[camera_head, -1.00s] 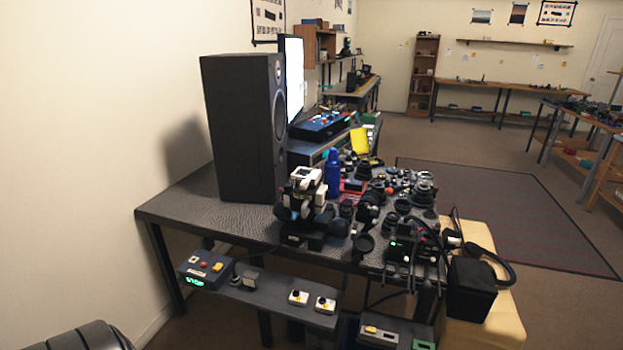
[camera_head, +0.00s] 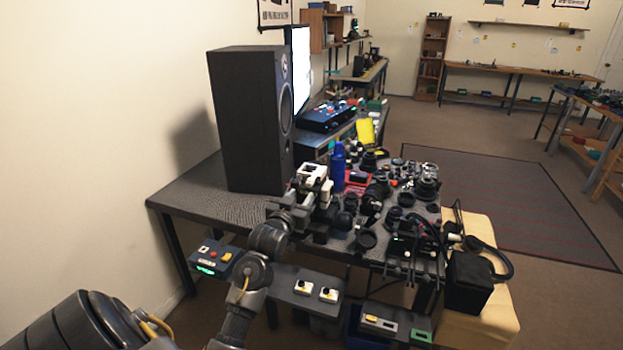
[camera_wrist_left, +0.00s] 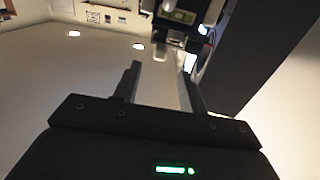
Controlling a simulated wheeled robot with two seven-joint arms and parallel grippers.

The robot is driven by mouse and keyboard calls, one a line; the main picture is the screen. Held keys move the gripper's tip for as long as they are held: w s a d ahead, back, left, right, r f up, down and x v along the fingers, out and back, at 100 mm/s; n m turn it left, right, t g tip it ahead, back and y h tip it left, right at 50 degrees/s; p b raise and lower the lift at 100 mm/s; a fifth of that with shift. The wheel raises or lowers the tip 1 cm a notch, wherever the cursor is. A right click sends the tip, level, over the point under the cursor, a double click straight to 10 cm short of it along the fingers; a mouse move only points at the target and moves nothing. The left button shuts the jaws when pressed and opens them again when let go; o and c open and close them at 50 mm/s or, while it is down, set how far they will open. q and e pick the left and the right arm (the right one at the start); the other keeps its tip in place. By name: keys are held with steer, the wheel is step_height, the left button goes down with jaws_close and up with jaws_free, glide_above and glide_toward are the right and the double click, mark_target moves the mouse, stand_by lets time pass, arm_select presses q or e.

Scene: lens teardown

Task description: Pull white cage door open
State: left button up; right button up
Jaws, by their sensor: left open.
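A small white cage-like part (camera_head: 313,179) stands on the near side of the dark workbench, in front of the black speaker. My left gripper (camera_head: 297,204) has reached it from below left; the head view does not show whether they touch. In the left wrist view my left gripper (camera_wrist_left: 160,78) is open, with nothing between its two dark fingers. A dark device with pale and greenish parts (camera_wrist_left: 180,17) lies just beyond the fingertips; I cannot tell the door from its frame there. My right gripper is not in view.
The tall black speaker (camera_head: 245,120) stands close behind the cage. A blue bottle (camera_head: 338,166) and several black lens parts (camera_head: 407,199) crowd the bench to the right. A lower shelf with switch boxes (camera_head: 304,287) hangs below. The bench's left end (camera_head: 188,187) is clear.

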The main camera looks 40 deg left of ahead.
mark_target(312, 178)
arm_select(q)
steer(key=p+x, duration=0.2)
steer(key=x, duration=0.9)
steer(key=shift+r, duration=0.15)
steer(key=shift+s, duration=0.1)
steer(key=shift+c, duration=1)
jaws_close()
